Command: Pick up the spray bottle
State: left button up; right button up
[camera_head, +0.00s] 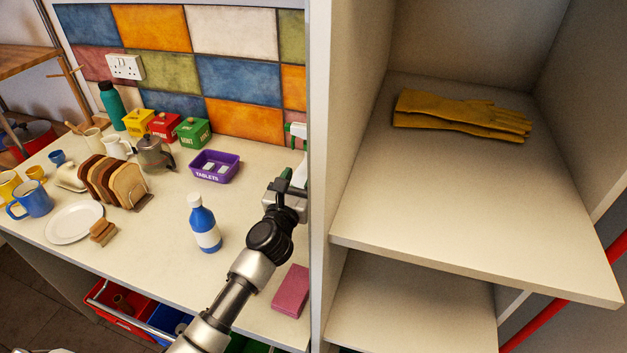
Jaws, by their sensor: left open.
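A white and green object, which looks like the spray bottle (297,130), stands at the back right of the counter against the cupboard's side panel. Its green head shows; its lower part is largely hidden behind my gripper and the panel edge. My left gripper (287,184) is open and in front of it, at the right end of the counter. I cannot tell whether the fingers touch the bottle. My right gripper is not in view.
A blue bottle with a white cap (205,225) stands left of my arm. A purple tablets tub (214,178) is behind it, and a pink block (291,291) lies at right. The cupboard panel (319,180) closes off the right. Yellow gloves (462,115) lie on the shelf (440,210).

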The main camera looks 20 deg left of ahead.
aim_at(306, 159)
pick_arm(q)
jog(key=w, duration=0.3)
jog(key=w+r, duration=0.1)
jog(key=w, duration=0.2)
jog(key=shift+a+r+p, duration=0.1)
jog(key=shift+r+p, duration=0.05)
jog(key=shift+p, duration=0.15)
jog(key=shift+w, duration=0.65)
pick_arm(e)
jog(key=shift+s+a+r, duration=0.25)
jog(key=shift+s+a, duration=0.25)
pick_arm(q)
jog(key=shift+c, duration=0.3)
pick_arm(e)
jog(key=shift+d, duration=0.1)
pick_arm(q)
grip_shut()
jog(key=shift+r, duration=0.2)
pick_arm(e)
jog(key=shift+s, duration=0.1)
